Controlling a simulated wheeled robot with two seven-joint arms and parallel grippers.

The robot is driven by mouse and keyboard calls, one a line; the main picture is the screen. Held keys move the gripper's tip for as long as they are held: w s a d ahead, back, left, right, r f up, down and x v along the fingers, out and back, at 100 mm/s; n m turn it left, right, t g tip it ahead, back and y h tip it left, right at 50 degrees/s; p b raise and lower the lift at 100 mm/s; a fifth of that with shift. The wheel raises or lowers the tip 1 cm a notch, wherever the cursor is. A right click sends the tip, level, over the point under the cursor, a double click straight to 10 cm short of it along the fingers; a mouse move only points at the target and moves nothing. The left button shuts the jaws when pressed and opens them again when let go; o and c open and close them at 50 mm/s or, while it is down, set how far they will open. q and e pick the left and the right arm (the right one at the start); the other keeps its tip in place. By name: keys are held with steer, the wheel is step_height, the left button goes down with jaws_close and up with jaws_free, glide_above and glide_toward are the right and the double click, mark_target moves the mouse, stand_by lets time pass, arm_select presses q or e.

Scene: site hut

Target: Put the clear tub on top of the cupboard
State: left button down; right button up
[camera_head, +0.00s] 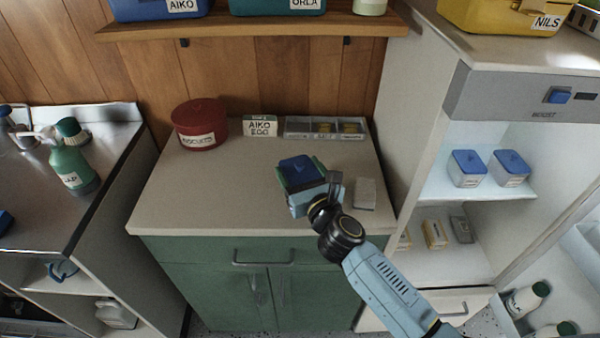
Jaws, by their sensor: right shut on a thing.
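The green cupboard (225,263) stands in the middle with a pale worktop (200,200). My right gripper (304,183) reaches in from the lower right and is shut on a tub with a blue lid (296,167). The tub is over the middle of the worktop; its sides are mostly hidden by the gripper, and I cannot tell whether it touches the top. Two similar clear tubs with blue lids (467,168) (509,168) stand on a shelf of the open fridge. My left gripper is out of view.
A red biscuit tin (200,126), a labelled egg box (261,126) and a divided tray (327,121) line the worktop's back. A small pale block (365,193) lies right of the gripper. The worktop's left front is clear. A wall shelf (250,27) hangs above.

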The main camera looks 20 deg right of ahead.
steer(key=shift+f, duration=0.1)
steer(key=o, duration=2)
steer(key=shift+s+r, duration=0.1)
steer(key=shift+r, duration=0.1)
steer(key=s, duration=0.6)
steer(key=s+d, duration=0.1)
steer(key=s, duration=0.3)
steer(key=shift+s+d+f, duration=0.1)
steer(key=shift+f, duration=0.05)
steer(key=shift+s+d, duration=0.1)
steer(key=shift+s, duration=0.7)
